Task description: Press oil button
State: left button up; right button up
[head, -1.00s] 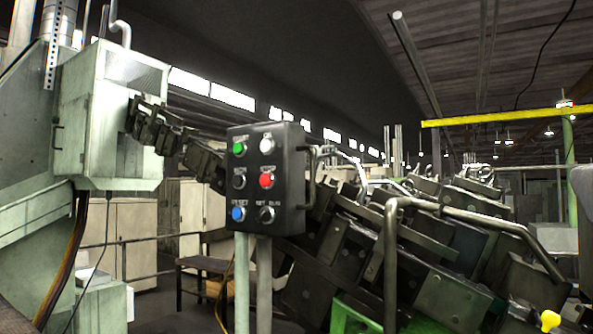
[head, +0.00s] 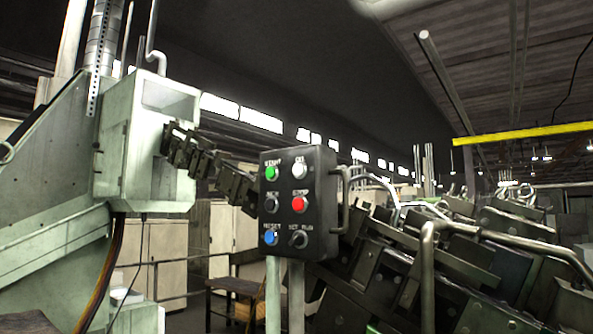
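A dark control box (head: 291,204) stands on two pale green posts near the middle of the head view. Its face has two columns of buttons. On the left are a green button (head: 271,173), a black one (head: 270,205) and a blue one (head: 270,238). On the right are a white button (head: 302,164) under a short label that seems to read OIL, a red stop button (head: 298,204) and a black selector knob (head: 298,239). Neither of my grippers shows in the head view.
A handle (head: 345,197) sticks out on the box's right side. A large pale green machine (head: 150,140) stands at left. Dark machinery with a bent pipe rail (head: 427,270) fills the right. A small table (head: 232,284) stands behind the posts.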

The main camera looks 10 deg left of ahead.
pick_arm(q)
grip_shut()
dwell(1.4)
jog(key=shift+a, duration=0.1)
